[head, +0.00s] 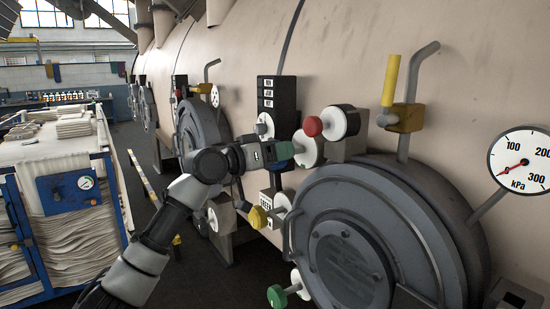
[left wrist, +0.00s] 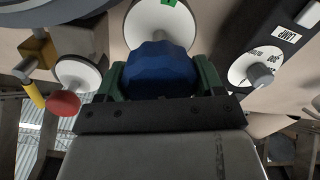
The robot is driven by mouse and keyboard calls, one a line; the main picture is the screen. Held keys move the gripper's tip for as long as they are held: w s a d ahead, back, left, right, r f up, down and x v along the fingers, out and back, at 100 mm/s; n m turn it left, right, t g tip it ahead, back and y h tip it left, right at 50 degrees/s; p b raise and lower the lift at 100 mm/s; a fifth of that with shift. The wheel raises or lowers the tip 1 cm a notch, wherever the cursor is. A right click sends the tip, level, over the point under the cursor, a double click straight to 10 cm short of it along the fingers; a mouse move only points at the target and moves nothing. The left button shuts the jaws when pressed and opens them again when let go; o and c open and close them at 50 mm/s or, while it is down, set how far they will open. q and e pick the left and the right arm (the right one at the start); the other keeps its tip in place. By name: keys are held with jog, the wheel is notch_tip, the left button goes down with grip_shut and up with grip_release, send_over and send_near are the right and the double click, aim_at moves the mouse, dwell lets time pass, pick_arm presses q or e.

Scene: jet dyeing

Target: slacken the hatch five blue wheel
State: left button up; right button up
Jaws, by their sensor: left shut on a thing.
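The blue wheel (left wrist: 160,70) is a faceted knob in front of a white round disc with a green mark (left wrist: 165,22). In the left wrist view it sits between the two green fingers of my left gripper (left wrist: 163,82), which touch its sides. In the head view my left gripper (head: 283,151) reaches the white disc (head: 308,150) above the nearest grey round hatch (head: 345,255); the wheel is hidden there by the fingers. No number of the hatch is readable. My right gripper is in neither view.
Close by are a red knob (head: 313,126), a yellow knob (head: 258,217), a green knob (head: 277,296) and a yellow lever (head: 390,80). A kPa gauge (head: 520,160) is at the right. A blue-framed cart with cloth (head: 70,195) stands at the left.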

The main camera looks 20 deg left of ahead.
pick_arm(q)
jog(key=m, duration=0.1)
jog(key=m+b, duration=0.1)
jog(key=m, duration=0.1)
jog(key=shift+d+f+m, duration=0.1)
jog(key=shift+f+m, duration=0.1)
jog(key=shift+m, duration=0.1)
jog(key=shift+m+b, duration=0.3)
jog(key=shift+m, duration=1.2)
jog(key=shift+s, duration=0.1)
jog(key=o, duration=0.9)
jog(key=shift+r, duration=0.1)
jog(key=b+v, duration=0.3)
jog(key=v, duration=0.7)
jog(key=shift+s+a+b, duration=0.25)
jog(key=shift+s+b, duration=0.05)
jog(key=shift+b, duration=0.05)
